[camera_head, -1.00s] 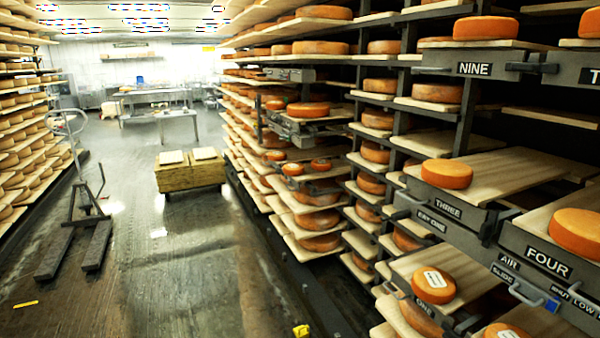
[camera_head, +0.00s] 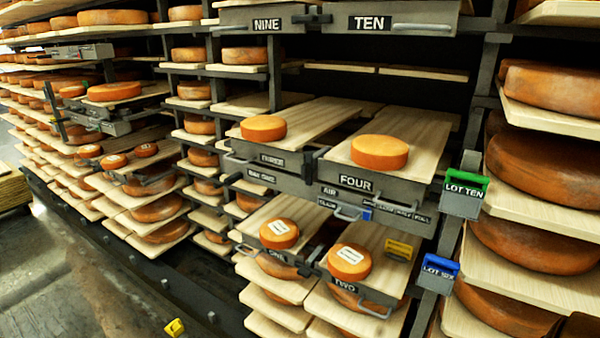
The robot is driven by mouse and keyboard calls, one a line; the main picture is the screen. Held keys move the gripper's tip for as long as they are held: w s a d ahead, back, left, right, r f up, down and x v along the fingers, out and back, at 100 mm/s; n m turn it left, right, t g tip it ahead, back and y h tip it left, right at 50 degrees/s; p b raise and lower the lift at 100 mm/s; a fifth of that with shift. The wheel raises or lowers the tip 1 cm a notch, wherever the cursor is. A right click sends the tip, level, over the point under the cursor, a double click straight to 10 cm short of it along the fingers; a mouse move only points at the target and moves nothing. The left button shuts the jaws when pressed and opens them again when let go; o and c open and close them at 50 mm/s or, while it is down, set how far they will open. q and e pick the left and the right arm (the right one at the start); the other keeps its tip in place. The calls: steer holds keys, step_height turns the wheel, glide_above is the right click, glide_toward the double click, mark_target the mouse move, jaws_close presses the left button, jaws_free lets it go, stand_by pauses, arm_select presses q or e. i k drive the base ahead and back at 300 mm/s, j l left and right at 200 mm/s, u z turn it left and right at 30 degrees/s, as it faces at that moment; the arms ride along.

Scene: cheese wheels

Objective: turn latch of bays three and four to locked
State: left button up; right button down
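The bay three drawer (camera_head: 272,157) has a dark front with a THREE label, and a cheese wheel (camera_head: 263,128) sits on its wooden board. To its right, the bay four drawer (camera_head: 372,185) has a FOUR label and a cheese wheel (camera_head: 379,152) on its board. Below them runs a dark strip (camera_head: 300,190) with several small labels, a grey handle and a small blue piece (camera_head: 366,214). The latch and its position are too small to tell. Neither of my grippers is in view.
Drawers labelled NINE (camera_head: 266,24) and TEN (camera_head: 369,23) hang above. Bay TWO (camera_head: 344,285) lies below with a labelled cheese. A green LOT TEN tag (camera_head: 465,192) and a blue-topped tag (camera_head: 438,272) are on the right post. Open floor (camera_head: 70,285) lies at lower left.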

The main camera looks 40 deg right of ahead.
mark_target(306, 169)
steer(key=l+z, duration=0.1)
steer(key=z, duration=0.3)
steer(key=i+z, duration=0.15)
steer(key=z, duration=0.25)
steer(key=i+l+z, duration=0.1)
steer(key=z, duration=0.35)
steer(key=i+z, duration=0.1)
steer(key=z, duration=0.3)
steer(key=i+z, duration=0.1)
steer(key=z, duration=0.3)
steer(key=i+j, duration=0.15)
steer(key=i, duration=0.15)
